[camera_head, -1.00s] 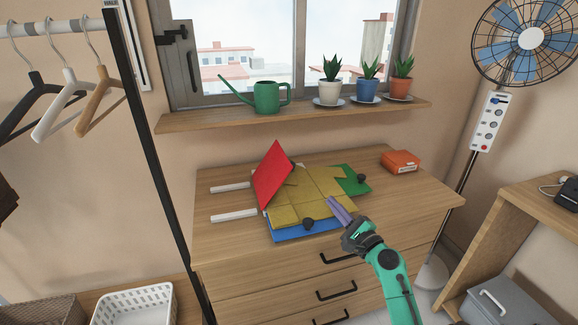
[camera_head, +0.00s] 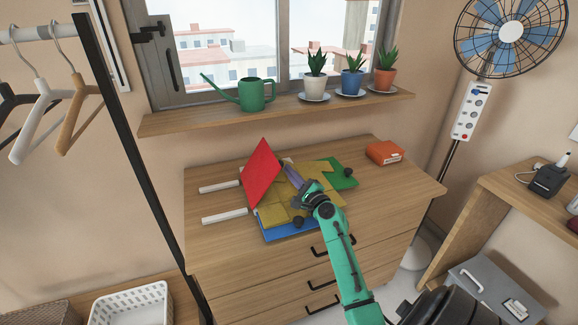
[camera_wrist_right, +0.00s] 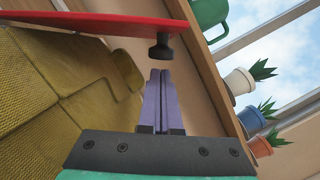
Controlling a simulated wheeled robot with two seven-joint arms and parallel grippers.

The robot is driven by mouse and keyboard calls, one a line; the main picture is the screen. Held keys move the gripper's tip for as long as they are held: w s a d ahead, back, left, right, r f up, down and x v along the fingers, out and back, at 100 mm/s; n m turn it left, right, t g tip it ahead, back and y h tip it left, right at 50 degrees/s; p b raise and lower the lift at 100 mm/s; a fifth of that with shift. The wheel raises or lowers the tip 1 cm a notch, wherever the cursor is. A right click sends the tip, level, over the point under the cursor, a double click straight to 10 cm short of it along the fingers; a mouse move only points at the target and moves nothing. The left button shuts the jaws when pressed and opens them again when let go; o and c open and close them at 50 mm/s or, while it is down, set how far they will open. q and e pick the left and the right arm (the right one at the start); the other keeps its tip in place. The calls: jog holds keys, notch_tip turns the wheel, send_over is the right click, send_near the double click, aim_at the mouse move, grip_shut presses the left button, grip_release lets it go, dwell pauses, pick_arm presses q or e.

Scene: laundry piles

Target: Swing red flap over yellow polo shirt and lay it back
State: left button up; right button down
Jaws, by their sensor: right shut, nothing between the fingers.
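The red flap (camera_head: 263,172) stands tilted up at the left side of the folding board, above the left part of the yellow polo shirt (camera_head: 270,214). In the right wrist view the red flap (camera_wrist_right: 95,20) crosses the upper left, with a black knob (camera_wrist_right: 160,48) below its edge. The yellow shirt (camera_wrist_right: 60,90) fills the left of that view. My right gripper (camera_head: 288,168) is shut and empty over the shirt, close to the flap's right side. In the wrist view its purple fingers (camera_wrist_right: 160,85) lie together just below the knob; touching cannot be told. My left gripper is out of view.
The blue panel (camera_head: 290,230) and green panel (camera_head: 342,172) lie flat under the shirt, each with a black knob. Two white bars (camera_head: 222,216) extend left. An orange box (camera_head: 384,152) sits at the dresser's back right. The windowsill (camera_head: 200,121) holds a watering can and potted plants.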

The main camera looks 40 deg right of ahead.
aim_at(272, 170)
jog(key=shift+a+r, duration=0.25)
jog(key=shift+w+f, duration=0.1)
jog(key=shift+f, duration=0.05)
jog(key=a+r+n+p, duration=0.1)
jog(key=p, duration=0.1)
jog(key=w+a+r+n+p, duration=0.1)
jog(key=a+r+n+p, duration=0.1)
jog(key=p, duration=0.1)
jog(key=a+r+n+y+p, duration=0.1)
jog(key=r+n+p, duration=0.1)
jog(key=p, duration=0.1)
jog(key=shift+w+a+r+g, duration=0.1)
jog(key=shift+w+a+g, duration=0.15)
jog(key=shift+g, duration=0.15)
jog(key=shift+w+a+p, duration=0.1)
jog(key=shift+a+p, duration=0.15)
jog(key=shift+p, duration=0.15)
jog(key=shift+a+f+n, duration=0.1)
jog(key=shift+f+n, duration=0.2)
